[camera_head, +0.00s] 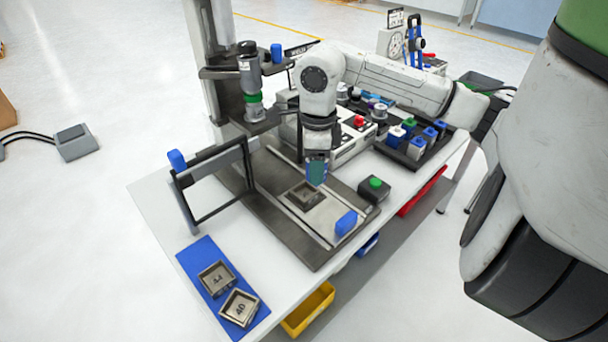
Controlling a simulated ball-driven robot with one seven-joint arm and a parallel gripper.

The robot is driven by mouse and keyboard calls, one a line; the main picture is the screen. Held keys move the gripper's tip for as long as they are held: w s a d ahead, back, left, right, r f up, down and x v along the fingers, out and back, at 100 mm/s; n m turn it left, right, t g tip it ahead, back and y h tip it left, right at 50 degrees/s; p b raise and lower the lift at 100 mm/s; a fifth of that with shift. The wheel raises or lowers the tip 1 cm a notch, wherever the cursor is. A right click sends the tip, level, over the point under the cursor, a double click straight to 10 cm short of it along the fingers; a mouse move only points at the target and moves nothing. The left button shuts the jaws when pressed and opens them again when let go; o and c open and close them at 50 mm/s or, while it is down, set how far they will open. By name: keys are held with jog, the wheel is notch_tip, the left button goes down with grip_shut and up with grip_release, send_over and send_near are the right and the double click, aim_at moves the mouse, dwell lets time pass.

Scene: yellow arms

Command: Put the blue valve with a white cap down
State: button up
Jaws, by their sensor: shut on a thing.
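My gripper (316,176) points down over the dark metal fixture plate (285,232) in the middle of the table. It is shut on a blue valve (317,171), of which only a small blue-teal part shows between the fingers. A white cap on it cannot be made out. Just below and left of the gripper, a small square metal nest (304,195) sits on the plate. Whether the valve touches the nest cannot be told.
A press column (250,85) and black frame (215,185) stand left of the plate. A green-button box (374,188) and blue block (346,223) are close right. A dark tray (401,158) holds several blue and white parts. Two metal nests (216,278) lie on a blue mat (196,255).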

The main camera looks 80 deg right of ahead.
jog(key=w+d+f, duration=0.1)
jog(key=f, duration=0.1)
jog(key=w+d+f, duration=0.1)
jog(key=w+d+f+p, duration=0.1)
jog(key=f, duration=0.1)
jog(key=shift+w+d+f, duration=0.15)
jog(key=shift+f, duration=0.2)
jog(key=shift+w+d+f, duration=0.1)
jog(key=shift+w+f, duration=0.05)
jog(key=shift+f, duration=1.55)
jog(key=shift+f, duration=0.1)
jog(key=shift+f, duration=0.1)
jog(key=o, duration=1.1)
jog(key=shift+c, duration=0.2)
notch_tip(320, 180, up, 12)
jog(key=b, duration=0.1)
jog(key=shift+r, duration=0.25)
